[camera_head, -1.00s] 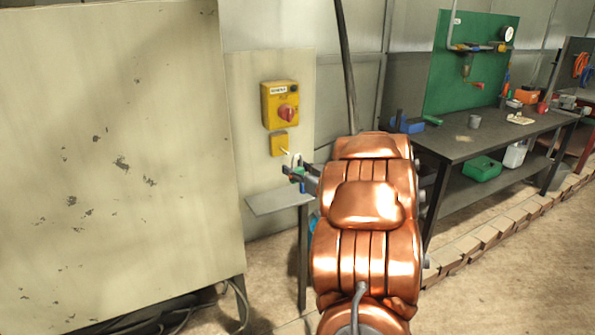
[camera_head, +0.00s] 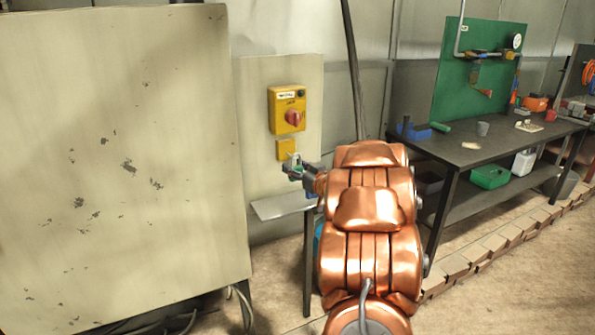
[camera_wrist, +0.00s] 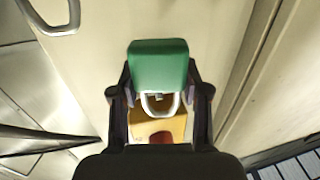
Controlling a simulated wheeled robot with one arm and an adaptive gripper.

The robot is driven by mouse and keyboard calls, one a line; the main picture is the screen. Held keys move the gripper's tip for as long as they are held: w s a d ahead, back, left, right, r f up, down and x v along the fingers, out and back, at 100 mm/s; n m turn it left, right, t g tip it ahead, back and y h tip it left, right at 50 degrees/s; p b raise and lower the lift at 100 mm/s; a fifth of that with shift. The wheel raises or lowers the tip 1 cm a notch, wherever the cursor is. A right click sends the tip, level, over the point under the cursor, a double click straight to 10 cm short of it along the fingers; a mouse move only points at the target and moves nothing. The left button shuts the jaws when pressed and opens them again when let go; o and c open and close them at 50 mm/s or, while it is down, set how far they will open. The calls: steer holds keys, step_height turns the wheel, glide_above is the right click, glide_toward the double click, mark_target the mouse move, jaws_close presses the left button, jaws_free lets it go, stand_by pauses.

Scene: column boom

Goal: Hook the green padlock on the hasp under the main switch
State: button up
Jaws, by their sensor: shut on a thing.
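The green padlock (camera_wrist: 158,65) is between the fingers of my gripper (camera_wrist: 160,92) in the wrist view, its pale shackle (camera_wrist: 158,104) pointing toward the yellow parts behind. My gripper (camera_head: 294,172) is shut on it. In the head view the shackle (camera_head: 293,159) stands up in front of the lower edge of the yellow hasp plate (camera_head: 284,148). The main switch (camera_head: 287,109) is a yellow box with a red knob above that plate. The hasp's loop is not clearly visible, and I cannot tell whether the shackle touches or encircles it.
A small grey shelf (camera_head: 281,207) stands below the switch panel. A large pale cabinet (camera_head: 120,170) is close on the left. A dark workbench (camera_head: 460,150) with tools stands at the right. A grey loop (camera_wrist: 55,18) shows in the wrist view.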

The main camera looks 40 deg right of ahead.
steer(key=shift+w+d+f, duration=0.1)
steer(key=shift+w+d, duration=0.1)
steer(key=shift+w, duration=0.4)
steer(key=shift+w+d+f, duration=0.1)
steer(key=shift+w+d, duration=0.05)
steer(key=shift+w, duration=0.4)
steer(key=shift+w+d+f, duration=0.1)
steer(key=shift+w+f, duration=0.05)
steer(key=shift+f, duration=0.25)
steer(key=o, duration=1.3)
steer(key=s, duration=0.4)
steer(key=s+a, duration=0.1)
steer(key=s, duration=0.7)
steer(key=shift+a, duration=0.35)
